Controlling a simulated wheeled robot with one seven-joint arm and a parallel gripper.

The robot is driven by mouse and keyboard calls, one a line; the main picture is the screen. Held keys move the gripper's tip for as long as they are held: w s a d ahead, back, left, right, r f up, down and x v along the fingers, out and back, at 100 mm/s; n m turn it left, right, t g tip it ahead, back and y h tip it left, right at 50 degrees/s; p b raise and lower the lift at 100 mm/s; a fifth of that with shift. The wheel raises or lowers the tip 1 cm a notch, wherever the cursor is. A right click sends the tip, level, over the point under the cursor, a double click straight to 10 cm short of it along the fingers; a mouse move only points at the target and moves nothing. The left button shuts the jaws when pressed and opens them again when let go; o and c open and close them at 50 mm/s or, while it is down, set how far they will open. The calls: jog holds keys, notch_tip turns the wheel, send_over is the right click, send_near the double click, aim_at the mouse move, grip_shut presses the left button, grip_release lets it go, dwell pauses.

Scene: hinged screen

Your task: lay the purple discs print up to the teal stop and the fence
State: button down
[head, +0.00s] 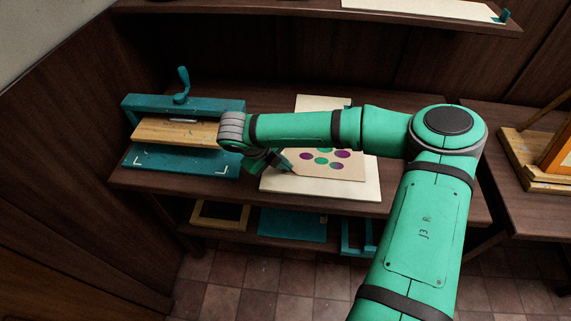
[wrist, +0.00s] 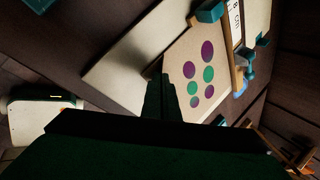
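The print (head: 316,170), a tan sheet with purple and green discs, is over a cream board (head: 320,190) on the bench. In the wrist view the print (wrist: 180,58) shows its discs face up, with part of the cream board (wrist: 122,72) bare beside it. My gripper (head: 287,163) is at the print's left edge. Its fingers (wrist: 160,78) are close together and appear shut on that edge; the contact is partly hidden. A teal block (wrist: 210,11), seemingly the stop, is at the board's far side. A wooden strip (wrist: 237,75), seemingly the fence, runs beside the print.
A teal press (head: 178,160) with a wooden plate (head: 175,131) stands left. A shelf (head: 330,12) hangs above the bench. Frames and a blue-teal panel (head: 293,225) lie on the shelf below. Another bench at right holds a wooden frame (head: 555,155).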

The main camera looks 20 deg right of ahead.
jog(key=c, duration=2.5)
grip_release()
jog(key=o, duration=0.5)
jog(key=shift+o, duration=0.5)
notch_tip(320, 180, up, 7)
jog(key=shift+a, duration=0.1)
